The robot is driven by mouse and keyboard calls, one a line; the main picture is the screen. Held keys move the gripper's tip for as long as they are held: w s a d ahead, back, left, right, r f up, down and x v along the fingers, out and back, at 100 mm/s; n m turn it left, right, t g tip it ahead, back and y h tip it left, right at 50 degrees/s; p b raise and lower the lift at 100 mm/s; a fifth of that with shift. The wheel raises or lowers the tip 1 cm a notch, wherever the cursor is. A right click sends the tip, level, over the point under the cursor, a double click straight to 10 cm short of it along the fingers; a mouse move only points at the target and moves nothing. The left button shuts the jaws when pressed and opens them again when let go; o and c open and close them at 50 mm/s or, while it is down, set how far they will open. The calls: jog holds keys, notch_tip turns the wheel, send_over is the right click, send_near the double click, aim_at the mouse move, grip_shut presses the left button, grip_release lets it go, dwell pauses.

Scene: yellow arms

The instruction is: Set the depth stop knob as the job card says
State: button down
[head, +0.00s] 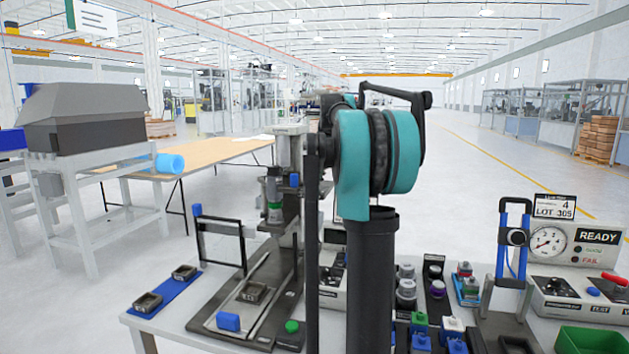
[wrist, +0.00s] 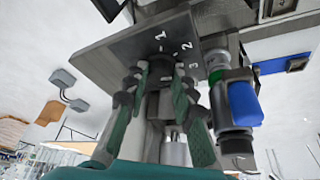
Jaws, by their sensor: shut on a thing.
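In the wrist view the depth stop knob (wrist: 160,72) is a dark knob on a grey dial plate (wrist: 118,48) marked 1, 2 and 3. My gripper (wrist: 157,84), with green-padded fingers, is shut on the knob, one finger on each side. The fingers cover part of the knob, and I cannot tell which number it points at. In the head view the drill press (head: 290,190) stands left of my arm; the knob and my gripper are hidden there. A card (head: 555,206) at the right reads 4 and LOT 305; its top line is too small to read.
In the wrist view the press's blue-and-grey part (wrist: 242,103) is close to my right finger. In the head view a blue tray (head: 160,298) with grey parts, a green button (head: 292,327), a gauge panel (head: 548,243) and a green bin (head: 588,340) crowd the bench.

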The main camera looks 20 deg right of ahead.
jog(key=shift+m+h, duration=0.3)
jog(key=shift+m, duration=0.5)
jog(key=c, duration=1.3)
grip_release()
jog(key=shift+o, duration=0.2)
jog(key=a+v, duration=0.1)
jog(key=v, duration=1.1)
jog(key=shift+s+d, duration=0.15)
jog(key=shift+d, duration=0.25)
